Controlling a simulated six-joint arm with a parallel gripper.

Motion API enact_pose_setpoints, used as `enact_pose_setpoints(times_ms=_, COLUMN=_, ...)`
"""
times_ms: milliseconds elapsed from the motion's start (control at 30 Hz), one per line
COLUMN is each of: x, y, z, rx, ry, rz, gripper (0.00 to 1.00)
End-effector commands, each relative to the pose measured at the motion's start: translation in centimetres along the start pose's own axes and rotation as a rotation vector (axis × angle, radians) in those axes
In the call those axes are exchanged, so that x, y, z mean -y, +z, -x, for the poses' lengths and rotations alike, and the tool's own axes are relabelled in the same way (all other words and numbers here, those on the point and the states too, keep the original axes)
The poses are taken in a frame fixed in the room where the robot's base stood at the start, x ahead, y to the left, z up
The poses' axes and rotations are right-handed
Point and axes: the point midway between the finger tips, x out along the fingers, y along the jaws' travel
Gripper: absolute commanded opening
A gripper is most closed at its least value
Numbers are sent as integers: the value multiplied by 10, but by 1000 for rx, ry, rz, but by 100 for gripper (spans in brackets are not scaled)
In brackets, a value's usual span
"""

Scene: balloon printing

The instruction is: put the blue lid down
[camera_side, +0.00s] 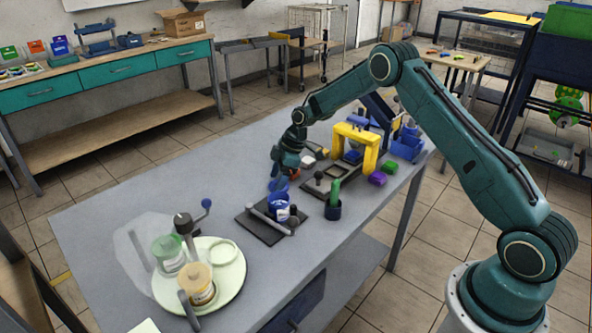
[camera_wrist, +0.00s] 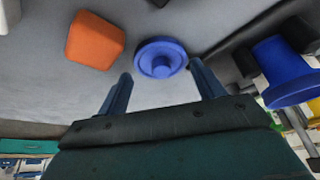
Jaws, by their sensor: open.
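The blue lid (camera_wrist: 161,60) is a round disc with a raised knob. In the wrist view it shows just beyond and between my gripper's two fingers, with a visible gap to each. My gripper (camera_wrist: 163,92) is open, and nothing is between its fingertips. In the side view my gripper (camera_side: 283,174) points down over the table, with a blue piece (camera_side: 279,184) right below it, likely the lid. A blue cup (camera_side: 278,205) stands on a dark plate just in front of that. A blue cup-shaped thing (camera_wrist: 283,68) also shows at the right of the wrist view.
An orange block (camera_wrist: 95,40) lies left of the lid in the wrist view. In the side view, a yellow arch (camera_side: 356,145), a purple block (camera_side: 377,179) and a dark cup (camera_side: 332,210) stand to the right. A round tray (camera_side: 226,296) with jars stands at the front.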

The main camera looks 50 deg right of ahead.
Motion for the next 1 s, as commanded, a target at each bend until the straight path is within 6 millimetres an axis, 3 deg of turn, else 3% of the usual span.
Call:
enact_pose_setpoints(times_ms=267, x=0, y=-1, z=15, rx=0, ry=1, rz=-1, gripper=68)
enact_pose_setpoints(times_ms=800, x=-1, y=-1, z=97, rx=-1, ry=2, rz=-1, gripper=68)
enact_pose_setpoints(times_ms=1000, x=0, y=-1, z=116, rx=-1, ry=0, rz=0, gripper=68)
